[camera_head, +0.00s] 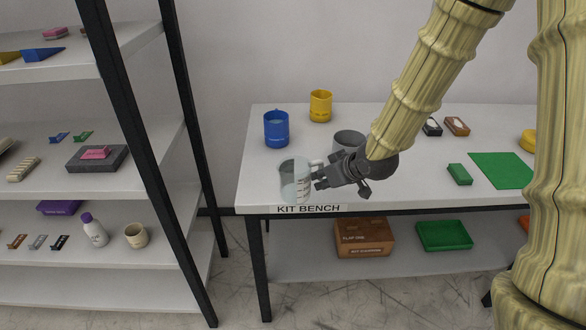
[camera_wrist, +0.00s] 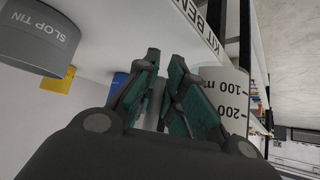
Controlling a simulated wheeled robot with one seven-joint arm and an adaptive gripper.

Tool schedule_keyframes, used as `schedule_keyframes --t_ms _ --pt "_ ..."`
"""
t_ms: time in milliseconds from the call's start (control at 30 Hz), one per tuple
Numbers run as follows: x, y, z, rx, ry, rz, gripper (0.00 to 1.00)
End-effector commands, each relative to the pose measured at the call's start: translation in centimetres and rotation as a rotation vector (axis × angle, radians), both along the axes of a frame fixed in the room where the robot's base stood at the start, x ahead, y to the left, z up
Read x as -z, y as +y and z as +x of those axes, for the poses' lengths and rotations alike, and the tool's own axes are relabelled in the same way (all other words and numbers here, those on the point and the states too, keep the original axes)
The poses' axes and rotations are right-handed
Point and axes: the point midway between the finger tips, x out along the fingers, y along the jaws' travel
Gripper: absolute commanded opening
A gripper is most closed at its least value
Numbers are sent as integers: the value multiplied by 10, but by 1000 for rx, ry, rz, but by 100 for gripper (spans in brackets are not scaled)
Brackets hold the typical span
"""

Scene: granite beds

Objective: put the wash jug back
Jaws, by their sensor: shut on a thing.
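The wash jug, a clear jug with printed measure marks (camera_head: 292,182), is at the front left corner of the kit bench (camera_head: 262,190). It looks upright. I cannot tell whether its base touches the bench top. My gripper (camera_head: 319,176) comes from the right and is shut on the jug at its handle side. In the wrist view the jug's marked wall (camera_wrist: 232,95) is right of my gripper fingers (camera_wrist: 168,85), which partly hide the handle.
A grey slop tin (camera_head: 348,139), a blue mug (camera_head: 276,130) and a yellow mug (camera_head: 320,106) stand behind the jug. A green mat (camera_head: 502,170) and small green block (camera_head: 459,174) lie to the right. A black-posted shelf (camera_head: 150,160) with several items stands left, across a gap.

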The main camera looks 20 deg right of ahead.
Motion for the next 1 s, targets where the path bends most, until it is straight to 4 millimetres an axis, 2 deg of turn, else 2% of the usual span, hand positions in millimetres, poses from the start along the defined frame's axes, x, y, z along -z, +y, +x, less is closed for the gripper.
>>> schedule_keyframes --t_ms 200,600,800,1000 --pt "2 -1 45 -1 -1 0 0" --pt "10 -3 124 -1 0 0 0" --pt "13 -3 142 -1 0 0 0" --pt "19 -3 144 -1 0 0 0"
